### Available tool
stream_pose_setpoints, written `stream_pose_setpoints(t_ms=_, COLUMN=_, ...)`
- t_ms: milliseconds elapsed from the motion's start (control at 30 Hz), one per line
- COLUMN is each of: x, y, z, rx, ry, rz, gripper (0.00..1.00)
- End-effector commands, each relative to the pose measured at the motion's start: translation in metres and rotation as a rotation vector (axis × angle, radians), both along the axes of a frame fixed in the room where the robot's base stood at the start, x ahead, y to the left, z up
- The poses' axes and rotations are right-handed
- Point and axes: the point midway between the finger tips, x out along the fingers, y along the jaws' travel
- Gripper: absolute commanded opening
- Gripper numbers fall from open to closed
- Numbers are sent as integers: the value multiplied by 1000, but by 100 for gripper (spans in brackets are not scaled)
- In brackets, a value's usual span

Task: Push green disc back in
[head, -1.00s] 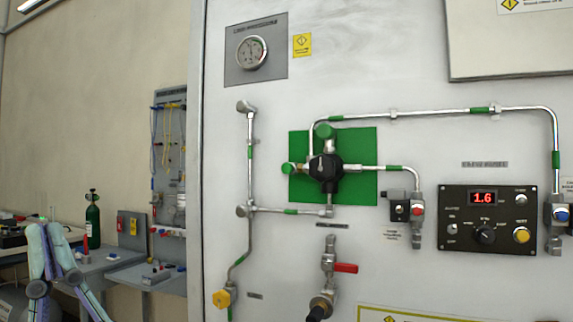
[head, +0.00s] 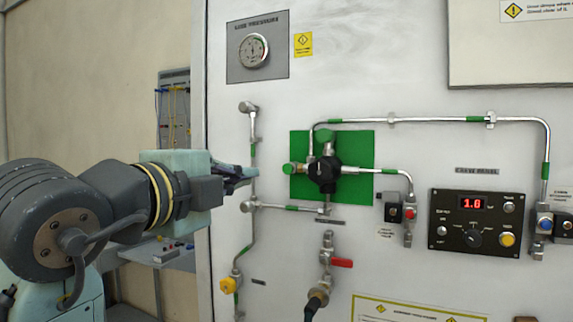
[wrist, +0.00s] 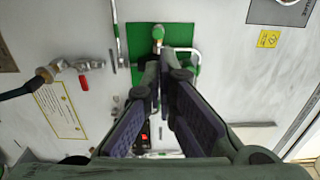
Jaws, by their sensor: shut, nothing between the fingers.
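A black regulator (head: 327,173) sits on a green plate (head: 358,150) on the panel. A round green cap (head: 289,168) shows at its left side, and another green cap (head: 324,135) at its top. I cannot tell which one is the green disc, or how far either stands out. In the wrist view, which is turned, the side cap (wrist: 158,33) shows just beyond the fingertips. My gripper (head: 254,172) is shut and empty, pointing right, in front of the panel and left of the side cap. It looks apart from it. In the wrist view my gripper (wrist: 165,62) hides most of the regulator.
Metal pipes (head: 430,119) run around the regulator. A valve with a red lever (head: 341,263) is below it. A control box (head: 482,220) with a red display is to the right. A gauge (head: 252,52) is at upper left. The panel's lower left has a yellow knob (head: 229,285).

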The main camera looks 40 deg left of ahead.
Motion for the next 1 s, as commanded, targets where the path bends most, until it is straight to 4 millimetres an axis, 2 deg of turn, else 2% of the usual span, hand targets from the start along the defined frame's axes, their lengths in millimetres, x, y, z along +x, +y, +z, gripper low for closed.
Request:
stream_pose_setpoints(t_ms=233, x=1, y=0, z=0, rx=-1, ry=-2, rz=0, gripper=0)
stream_pose_setpoints(t_ms=367, x=8, y=2, z=1, rx=-4, ry=-2, rz=0, gripper=0)
stream_pose_setpoints(t_ms=467, x=22, y=5, z=2, rx=-6, ry=-2, rz=-2, gripper=0)
stream_pose_setpoints(t_ms=800, x=93, y=22, z=3, rx=-6, ry=-2, rz=-1, gripper=0)
stream_pose_setpoints(t_ms=1000, x=123, y=30, z=3, rx=-4, ry=-3, rz=-1, gripper=0)
